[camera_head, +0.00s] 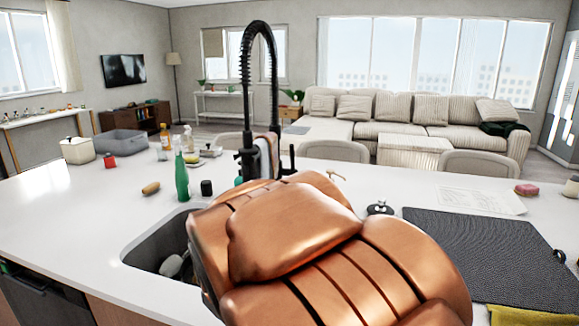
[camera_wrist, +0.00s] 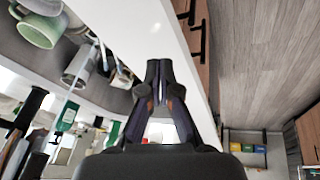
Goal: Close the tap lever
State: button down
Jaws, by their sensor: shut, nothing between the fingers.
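The black tap (camera_head: 262,95) with a tall coiled neck stands behind the sink (camera_head: 152,250) in the head view. A short dark upright piece (camera_head: 289,158) at the right of its base looks like the lever. My copper-coloured arm hides the ground in front of the tap and much of the sink. In the wrist view my gripper (camera_wrist: 159,70) is shut and empty, its tips together near the counter's edge. Dark tap parts (camera_wrist: 22,118) appear at the left of that view, apart from the fingers. I cannot make out the lever there.
A green bottle (camera_head: 182,178) and a small black cup (camera_head: 206,188) stand left of the tap. A dark mat (camera_head: 480,250) lies at the right. A pale green mug (camera_wrist: 38,28) shows in the wrist view. Wooden floor (camera_wrist: 255,60) lies beyond the counter edge.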

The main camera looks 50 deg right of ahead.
jog(key=w+d+r+n+t+h+b, duration=0.1)
jog(key=w+d+t+h+b, duration=0.15)
jog(key=w+d, duration=0.7)
jog(key=n+t+h+b, duration=0.3)
jog(key=n+t+h, duration=0.3)
jog(key=h, duration=0.5)
send_near(292, 156)
jog(key=shift+p+x, duration=1.05)
jog(key=shift+x, duration=2.6)
jog(key=shift+f, duration=0.1)
jog(key=shift+p, duration=0.4)
